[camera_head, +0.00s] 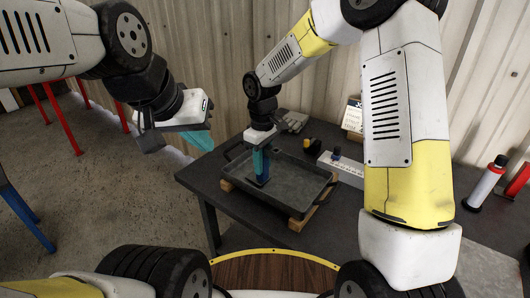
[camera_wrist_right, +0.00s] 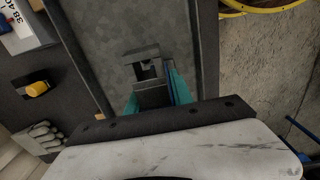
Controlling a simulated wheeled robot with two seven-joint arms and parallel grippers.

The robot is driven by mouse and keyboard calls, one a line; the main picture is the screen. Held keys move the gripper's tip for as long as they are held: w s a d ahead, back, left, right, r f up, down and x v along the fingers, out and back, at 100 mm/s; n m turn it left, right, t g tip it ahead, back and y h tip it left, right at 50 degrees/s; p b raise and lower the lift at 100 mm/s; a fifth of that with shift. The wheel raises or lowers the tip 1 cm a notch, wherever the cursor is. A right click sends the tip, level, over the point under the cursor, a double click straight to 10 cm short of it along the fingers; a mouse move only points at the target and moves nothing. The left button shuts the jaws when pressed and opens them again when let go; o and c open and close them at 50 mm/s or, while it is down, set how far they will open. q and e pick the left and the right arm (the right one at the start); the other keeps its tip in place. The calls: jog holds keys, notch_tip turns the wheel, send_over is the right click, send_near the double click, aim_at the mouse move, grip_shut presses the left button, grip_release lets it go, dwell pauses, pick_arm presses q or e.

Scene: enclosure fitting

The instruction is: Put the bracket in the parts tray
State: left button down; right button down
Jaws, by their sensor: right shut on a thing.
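The parts tray (camera_head: 285,178) is a shallow dark grey metal tray on wooden slats on the dark table. My right gripper (camera_head: 261,167) points down inside its left part, its teal fingers shut on the bracket. In the right wrist view the bracket (camera_wrist_right: 142,54) is a grey angular piece between the teal fingers (camera_wrist_right: 154,100), over the tray floor (camera_wrist_right: 108,38). A blue strip shows beside the right finger. I cannot tell whether the bracket touches the tray floor. My left gripper (camera_head: 196,138) hangs left of the table, apart from the tray; its finger gap is not clear.
A red-and-white cylinder (camera_head: 485,184) stands at right. The tray's right half is empty.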

jog(key=shift+f, duration=0.15)
jog(key=c, duration=1.1)
grip_release()
